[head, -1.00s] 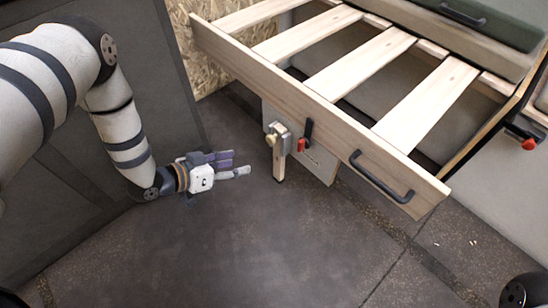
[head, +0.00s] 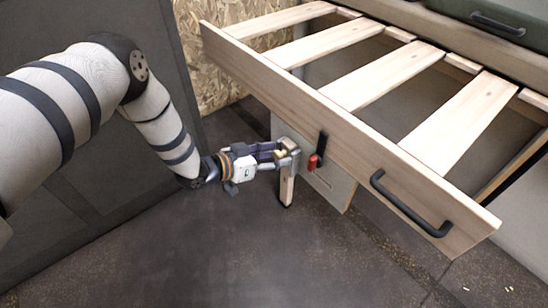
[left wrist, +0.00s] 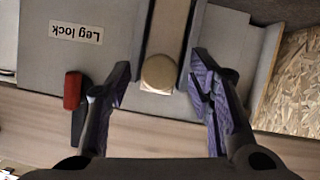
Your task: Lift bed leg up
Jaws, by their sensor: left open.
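The wooden bed leg (head: 287,184) hangs down under the pull-out slatted bed frame (head: 330,110), its foot close to the floor. My left gripper (head: 283,158) is at the upper part of the leg in the head view. In the left wrist view the open left gripper (left wrist: 163,100) has its purple-padded fingers on either side of the leg (left wrist: 168,30) and a round knob (left wrist: 159,72), with gaps at both sides. A red-tipped lever (head: 314,160) sits right of the leg. It also shows in the left wrist view (left wrist: 73,92), near a "Leg lock" label (left wrist: 77,33). My right gripper is not in view.
A black handle (head: 405,205) sticks out from the frame's front board. A chipboard wall (head: 225,60) stands behind, and a grey panel (head: 80,190) stands at the left. The dark floor (head: 260,255) in front is clear.

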